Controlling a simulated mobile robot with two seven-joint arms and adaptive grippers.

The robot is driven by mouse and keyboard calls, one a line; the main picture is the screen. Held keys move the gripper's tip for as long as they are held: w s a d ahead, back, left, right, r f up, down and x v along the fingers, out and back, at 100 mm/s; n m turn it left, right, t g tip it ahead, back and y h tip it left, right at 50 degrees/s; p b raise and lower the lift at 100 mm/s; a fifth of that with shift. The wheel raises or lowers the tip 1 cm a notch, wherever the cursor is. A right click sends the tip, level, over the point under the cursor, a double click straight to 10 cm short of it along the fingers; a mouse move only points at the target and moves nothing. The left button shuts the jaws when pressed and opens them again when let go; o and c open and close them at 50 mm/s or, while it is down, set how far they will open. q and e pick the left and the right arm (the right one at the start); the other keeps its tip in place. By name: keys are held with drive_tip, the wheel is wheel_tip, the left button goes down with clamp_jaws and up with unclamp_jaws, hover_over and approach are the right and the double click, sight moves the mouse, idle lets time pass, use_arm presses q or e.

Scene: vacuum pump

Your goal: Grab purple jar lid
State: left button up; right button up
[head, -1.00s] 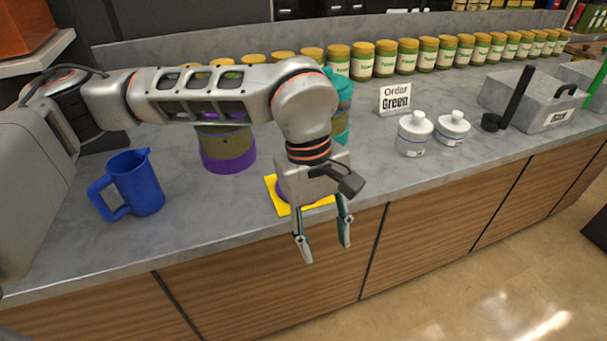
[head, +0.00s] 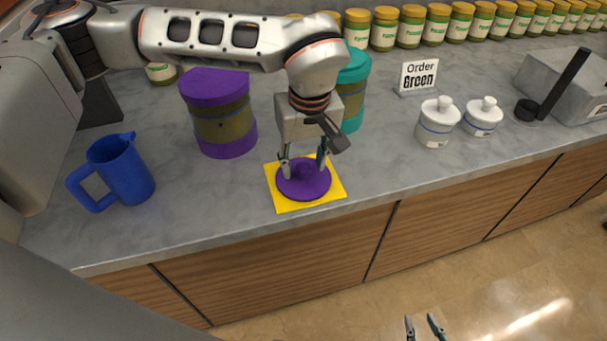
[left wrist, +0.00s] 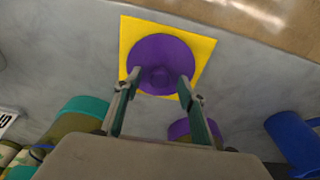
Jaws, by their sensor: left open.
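The purple jar lid (head: 308,189), a disc with a small knob in its middle, lies on a yellow square mat (head: 337,189) near the counter's front edge. The lid also shows in the left wrist view (left wrist: 160,48). My left gripper (head: 303,168) points down over the lid, open, its fingers on either side of the knob. The knob lies between the fingertips in the left wrist view; I cannot tell whether they touch the lid. My right gripper (head: 424,326) shows only its fingertips at the bottom edge, apart and empty, over the floor.
A purple-topped jar (head: 222,122) and a teal-topped jar (head: 352,100) stand behind the lid. A blue pitcher (head: 122,172) is at left.

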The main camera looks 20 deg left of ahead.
use_arm(q)
drive_tip(key=shift+w+a+f, duration=0.1)
drive_tip(key=shift+f, duration=0.75)
clamp_jaws()
